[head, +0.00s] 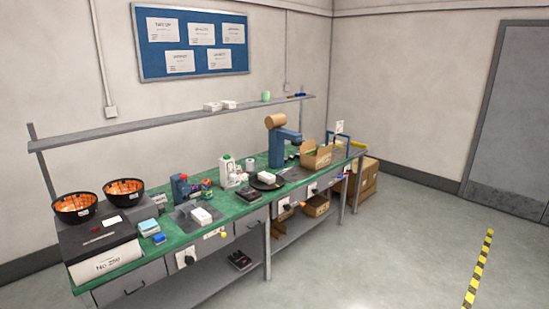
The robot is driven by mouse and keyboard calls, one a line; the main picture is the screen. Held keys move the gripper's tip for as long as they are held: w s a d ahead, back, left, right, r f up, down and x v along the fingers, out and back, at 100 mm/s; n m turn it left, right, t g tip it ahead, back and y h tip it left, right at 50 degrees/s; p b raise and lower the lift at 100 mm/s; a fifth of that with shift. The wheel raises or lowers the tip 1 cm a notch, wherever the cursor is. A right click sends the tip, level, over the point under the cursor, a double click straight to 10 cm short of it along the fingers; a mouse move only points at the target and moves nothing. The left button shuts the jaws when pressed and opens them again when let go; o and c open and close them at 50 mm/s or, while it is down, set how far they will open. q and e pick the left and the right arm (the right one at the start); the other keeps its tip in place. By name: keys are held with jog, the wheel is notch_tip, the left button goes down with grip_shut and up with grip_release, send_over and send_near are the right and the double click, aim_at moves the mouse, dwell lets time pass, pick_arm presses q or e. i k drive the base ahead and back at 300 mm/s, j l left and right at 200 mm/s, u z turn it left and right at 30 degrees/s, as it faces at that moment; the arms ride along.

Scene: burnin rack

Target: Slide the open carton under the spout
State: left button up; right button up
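An open cardboard carton (317,158) sits on the green-topped bench (232,210) toward its right end, with its flaps up. Just left of it stands a blue machine (277,150) with a brown roll (275,121) on top. The machine's arm points right toward the carton; this is likely the spout, but it is too small to tell clearly. The carton appears to be beside the machine. Neither of my grippers is in view.
A shelf (180,122) runs above. Floor in front is clear.

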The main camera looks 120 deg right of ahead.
aim_at(308, 160)
jog(key=z, duration=4.25)
jog(key=i+z, duration=0.4)
jog(key=i, duration=1.1)
jog(key=i+z, duration=0.1)
jog(key=i, duration=1.1)
jog(key=i+j+z, duration=0.1)
jog(key=i, duration=1.05)
